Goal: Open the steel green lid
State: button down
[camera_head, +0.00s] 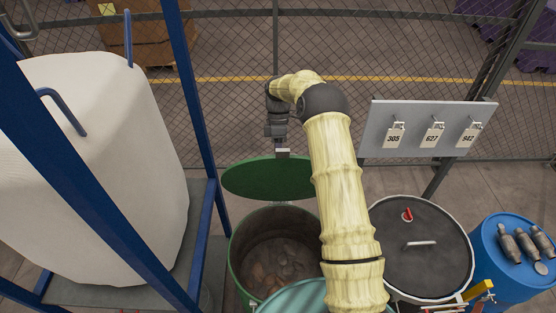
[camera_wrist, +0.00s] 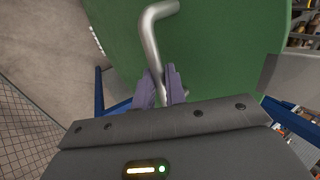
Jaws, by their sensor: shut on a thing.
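The green steel lid (camera_head: 262,178) stands raised behind the rim of an open green drum (camera_head: 240,262), in the head view. Dark brown pieces lie inside the drum. In the wrist view my gripper (camera_wrist: 162,90) is shut on the lid's bent metal handle (camera_wrist: 150,38). The green face of the lid (camera_wrist: 225,45) fills much of that view. The fingers' far sides and the lid's hinge cannot be made out clearly.
A black-lidded drum (camera_head: 440,262) and a blue drum (camera_head: 490,290) with metal parts stand at right. A white bulk bag (camera_head: 95,170) hangs in a blue frame (camera_head: 205,120) at left. A tag board (camera_head: 425,112) and mesh fence (camera_head: 230,50) are behind.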

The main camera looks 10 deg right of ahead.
jog(key=shift+w+d+f+p, duration=0.2)
jog(key=shift+w+d, duration=0.05)
jog(key=shift+w, duration=0.55)
jog(key=shift+w+d+f+p, duration=0.15)
jog(key=shift+w+d+p, duration=0.05)
jog(key=shift+w, duration=0.55)
jog(key=c, duration=1.7)
grip_release()
jog(key=shift+s, duration=0.1)
jog(key=shift+o, duration=1.2)
jog(key=shift+w+d+f, duration=0.1)
jog(key=shift+w+d, duration=0.05)
jog(key=shift+w, duration=0.05)
jog(key=p+v, duration=0.6)
jog(key=v, duration=0.1)
jog(key=shift+r, duration=0.4)
